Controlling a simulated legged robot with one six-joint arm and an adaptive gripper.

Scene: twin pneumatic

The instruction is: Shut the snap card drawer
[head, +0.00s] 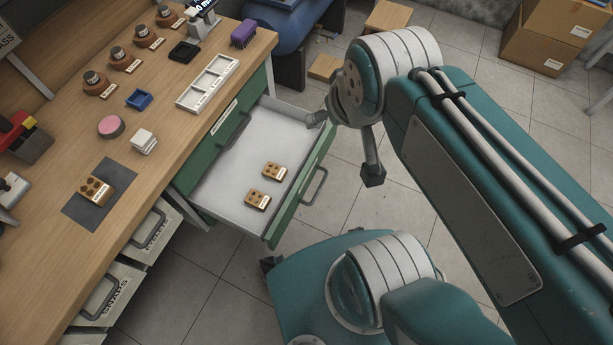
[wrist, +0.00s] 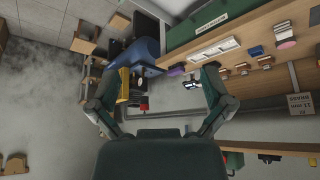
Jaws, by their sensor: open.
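The snap card drawer (head: 235,165) is pulled out from the green cabinet under the bench in the head view. It has a white inside, a green front (head: 290,205) and a grey bar handle (head: 315,187). Two small brown cards (head: 272,171) with holes lie in it. My gripper (head: 345,147) is open and empty at the drawer's far outer corner. One finger is close to that corner; I cannot tell if it touches. The other finger hangs outside, beyond the front. Both spread fingers show in the wrist view (wrist: 167,76), where I cannot make out the open drawer.
The wooden bench (head: 150,185) carries a white tray (head: 208,82), a purple brush (head: 243,34) and a brown card on a dark mat (head: 84,215). White drawers (head: 105,290) are at lower left. Cardboard boxes (head: 555,35) stand at the back. Tiled floor lies before the drawer.

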